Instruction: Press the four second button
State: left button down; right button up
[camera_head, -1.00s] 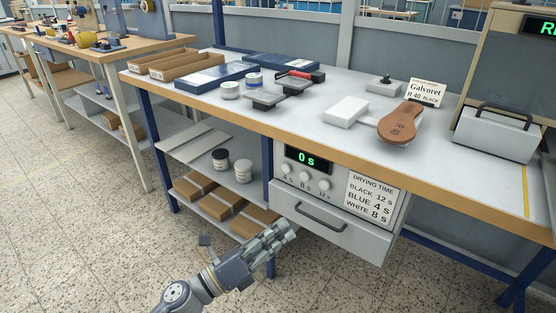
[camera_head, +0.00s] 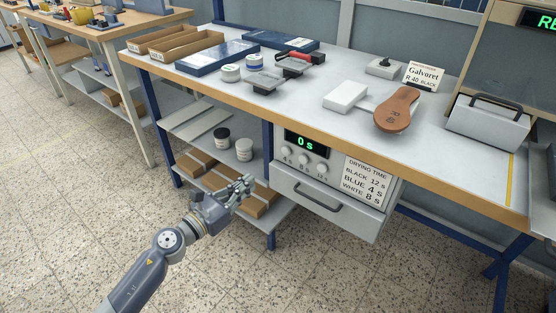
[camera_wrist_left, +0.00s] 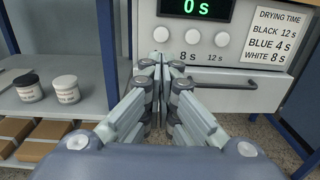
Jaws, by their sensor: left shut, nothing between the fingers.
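The drying unit under the bench has a green display reading 0 s (camera_head: 306,143). Below it are three round pale buttons. The leftmost is the four second button (camera_head: 287,151), which also shows in the left wrist view (camera_wrist_left: 160,34); its label there is hidden by my fingers. The eight second button (camera_wrist_left: 193,37) and twelve second button (camera_wrist_left: 222,39) are to its right. My left gripper (camera_head: 246,184) is shut and empty, in front of and below the panel. In the wrist view its fingertips (camera_wrist_left: 163,62) appear just below the leftmost button, apart from it. My right gripper is not in view.
A drawer with a dark handle (camera_wrist_left: 224,84) lies under the buttons. A drying time card (camera_head: 365,178) is on the right of the panel. Shelves with jars (camera_head: 244,150) and brown boxes (camera_head: 200,163) are to the left. The bench edge (camera_head: 330,137) overhangs the unit.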

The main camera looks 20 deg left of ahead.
pick_arm(q)
send_near(285, 155)
jog(key=x, duration=0.5)
jog(key=shift+w, duration=0.25)
jog(key=shift+w+d, duration=0.3)
jog(key=shift+w, duration=0.35)
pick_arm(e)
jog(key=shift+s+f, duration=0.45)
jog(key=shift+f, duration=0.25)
